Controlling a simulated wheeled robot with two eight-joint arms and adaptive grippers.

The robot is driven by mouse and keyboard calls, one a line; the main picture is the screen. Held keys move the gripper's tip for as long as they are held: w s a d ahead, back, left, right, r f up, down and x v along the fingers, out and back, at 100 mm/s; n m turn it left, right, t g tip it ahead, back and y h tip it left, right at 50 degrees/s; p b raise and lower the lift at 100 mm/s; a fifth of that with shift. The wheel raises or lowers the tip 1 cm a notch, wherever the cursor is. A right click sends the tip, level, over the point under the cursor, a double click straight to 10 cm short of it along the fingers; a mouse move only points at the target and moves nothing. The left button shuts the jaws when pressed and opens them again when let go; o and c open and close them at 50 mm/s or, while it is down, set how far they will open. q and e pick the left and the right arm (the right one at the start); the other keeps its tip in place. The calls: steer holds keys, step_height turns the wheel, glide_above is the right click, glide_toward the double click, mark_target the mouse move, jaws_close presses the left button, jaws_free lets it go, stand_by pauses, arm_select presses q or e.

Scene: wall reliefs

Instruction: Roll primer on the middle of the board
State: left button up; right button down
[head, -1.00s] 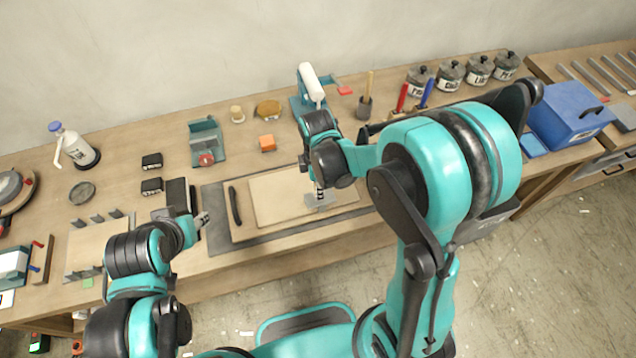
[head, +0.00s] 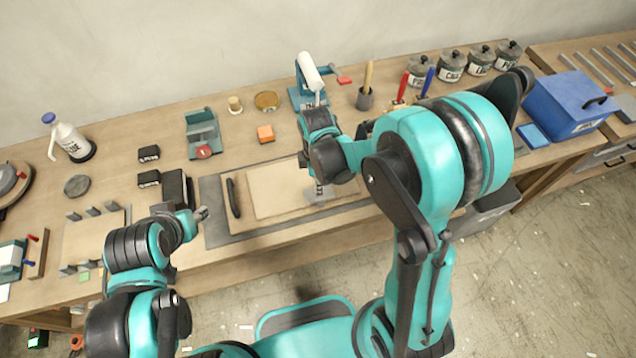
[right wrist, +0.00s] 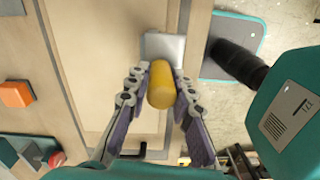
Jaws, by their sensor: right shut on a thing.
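The pale board (head: 270,199) lies on a dark grey mat (head: 214,212) near the bench's front edge. My right gripper (head: 319,187) is over the board's right end, shut on a tool with a rounded yellow handle (right wrist: 161,84). A flat pale grey piece (right wrist: 165,47) shows beyond the handle in the right wrist view; whether it is joined to the handle is unclear. A white roller-like cylinder (head: 310,72) rests on a teal stand behind my right gripper. My left gripper (head: 202,214) is beside the mat's left edge; its fingers are too small to judge.
A dark curved bar (head: 233,198) lies at the board's left. An orange block (head: 265,134) and a teal holder (head: 203,135) stand behind the mat. Lidded pots (head: 452,65) and a blue box (head: 572,105) are at the right. A spray bottle (head: 70,140) stands at the left.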

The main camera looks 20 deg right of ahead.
steer(key=shift+f, duration=0.25)
